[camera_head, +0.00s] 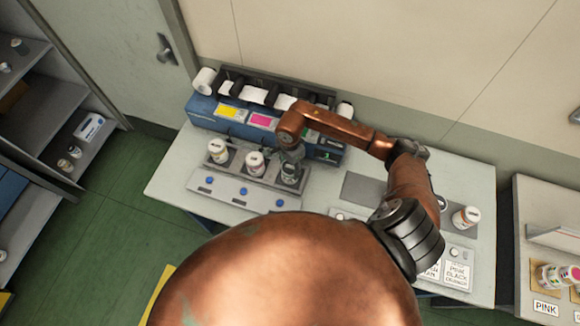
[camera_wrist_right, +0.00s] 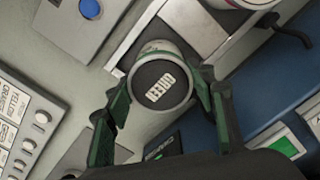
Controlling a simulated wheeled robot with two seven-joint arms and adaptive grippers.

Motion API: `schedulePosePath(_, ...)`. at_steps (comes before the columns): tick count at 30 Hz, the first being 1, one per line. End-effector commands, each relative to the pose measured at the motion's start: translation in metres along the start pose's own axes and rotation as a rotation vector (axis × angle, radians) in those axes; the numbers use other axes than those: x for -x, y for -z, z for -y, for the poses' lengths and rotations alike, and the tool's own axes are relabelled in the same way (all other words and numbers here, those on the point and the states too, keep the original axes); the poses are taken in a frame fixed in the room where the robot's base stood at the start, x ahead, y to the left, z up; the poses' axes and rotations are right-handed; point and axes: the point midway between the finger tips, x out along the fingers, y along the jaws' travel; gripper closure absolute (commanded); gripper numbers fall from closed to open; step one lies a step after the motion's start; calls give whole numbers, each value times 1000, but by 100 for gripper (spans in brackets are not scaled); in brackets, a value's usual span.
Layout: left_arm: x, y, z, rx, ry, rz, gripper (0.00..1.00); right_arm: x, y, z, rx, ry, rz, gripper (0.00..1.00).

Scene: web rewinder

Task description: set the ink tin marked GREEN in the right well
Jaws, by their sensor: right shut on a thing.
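The ink tin marked GREEN (camera_wrist_right: 160,85) is between my right gripper's two fingers, its dark lid facing the wrist camera. In the head view this tin (camera_head: 289,174) is white with a dark top and stands upright at the right well of the grey well block (camera_head: 228,188). My right gripper (camera_head: 292,157) comes down on it from above and is shut on it. I cannot tell whether the tin's base rests on the well floor. Two other white tins stand at the left well (camera_head: 218,152) and the middle well (camera_head: 254,164). My left gripper is not in view.
Blue buttons (camera_head: 243,191) line the block's front. The blue machine (camera_head: 205,112) with paper rolls and yellow and magenta labels stands close behind. Another tin (camera_head: 466,217) stands at the table's right, near printed cards (camera_head: 457,274). The table's left end is clear.

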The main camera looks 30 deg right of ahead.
Motion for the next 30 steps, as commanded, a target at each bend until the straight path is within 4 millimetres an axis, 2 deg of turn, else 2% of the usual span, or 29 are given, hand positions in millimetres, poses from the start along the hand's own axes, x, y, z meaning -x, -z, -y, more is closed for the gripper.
schedulePosePath(4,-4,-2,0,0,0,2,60,-3,0,0,0,1,0,88)
schedulePosePath(5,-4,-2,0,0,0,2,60,-3,0,0,0,0,0,48)
schedulePosePath(12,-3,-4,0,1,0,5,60,-2,0,0,0,0,0,32)
schedulePosePath(23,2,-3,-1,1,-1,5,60,2,0,0,0,0,1,32)
schedulePosePath(26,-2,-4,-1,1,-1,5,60,14,0,1,1,4,-1,32)
schedulePosePath(30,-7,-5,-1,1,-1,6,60,41,1,2,3,5,-3,32)
